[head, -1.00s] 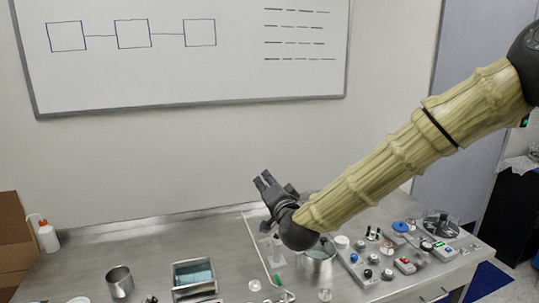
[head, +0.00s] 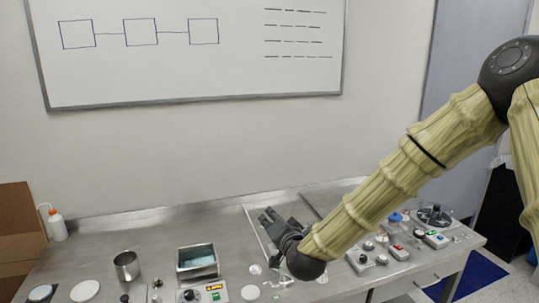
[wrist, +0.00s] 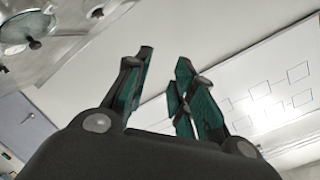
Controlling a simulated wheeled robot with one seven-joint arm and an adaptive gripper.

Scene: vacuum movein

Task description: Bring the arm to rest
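My gripper (head: 269,217) is low over the steel bench (head: 120,238) in the head view, right of the middle, in front of the back wall. In the wrist view my gripper (wrist: 162,72) shows two dark fingers with green inner pads. They stand apart with nothing between them. My arm, in a yellowish ribbed cover, comes in from the right and hides part of the bench behind it.
A metal cup (head: 127,266), a teal-filled tray (head: 198,261) and a small box with a display (head: 205,293) stand left of my gripper. Control boxes (head: 398,252) and a round dark device (head: 434,215) stand at the right. A squeeze bottle (head: 57,226) is at the far left.

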